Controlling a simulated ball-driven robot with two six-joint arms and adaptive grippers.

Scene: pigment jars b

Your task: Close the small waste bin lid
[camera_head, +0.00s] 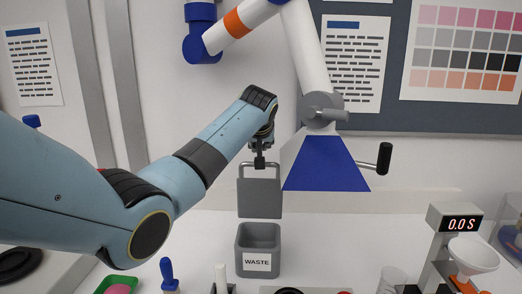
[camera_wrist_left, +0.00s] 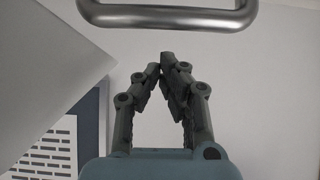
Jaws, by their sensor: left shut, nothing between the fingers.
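The small grey waste bin (camera_head: 257,262) stands on the white bench, with a white "WASTE" label on its front and its top open. Its grey lid (camera_head: 260,200) stands upright at the back of the bin, with a handle loop on its upper edge. My left gripper (camera_head: 259,163) is at the top of this handle in the head view. In the left wrist view the gripper's fingertips (camera_wrist_left: 168,58) meet with nothing between them, and the metal handle (camera_wrist_left: 165,18) shows beyond them, apart in the picture. Whether they touch the handle is unclear. My right gripper is not in view.
A jointed extraction arm with a blue hood (camera_head: 327,165) hangs close to the right of my left gripper. A blue-handled tool (camera_head: 168,275) and a green tray (camera_head: 103,288) are at the front left.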

